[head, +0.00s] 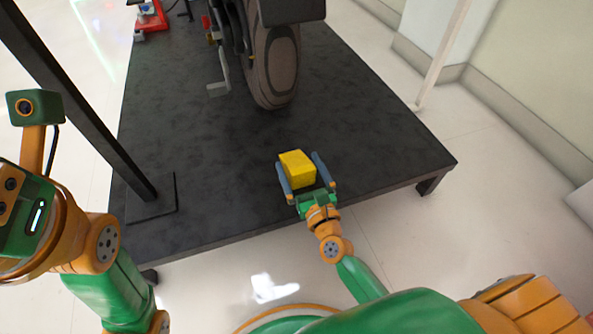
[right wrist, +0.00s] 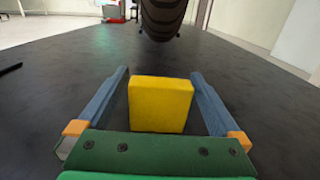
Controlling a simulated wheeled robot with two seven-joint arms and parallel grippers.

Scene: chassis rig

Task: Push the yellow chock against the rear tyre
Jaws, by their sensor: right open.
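The yellow chock (head: 297,167) sits on the dark platform near its front edge. My right gripper (head: 299,160) is open, with one blue-grey finger on each side of the chock. In the right wrist view the chock (right wrist: 161,104) stands between the fingers, with a gap at each side, close to the green palm. Whether the palm touches it I cannot tell. The rear tyre (head: 275,62) stands farther back on the platform, apart from the chock. It also shows at the top of the right wrist view (right wrist: 163,15). My left arm is at the left; its fingers are not visible.
The dark platform (head: 190,120) is bare between chock and tyre. A black post (head: 88,110) with a foot plate stands at the left. A pedal-like part (head: 217,89) hangs left of the tyre. A red object (head: 150,18) lies at the far left.

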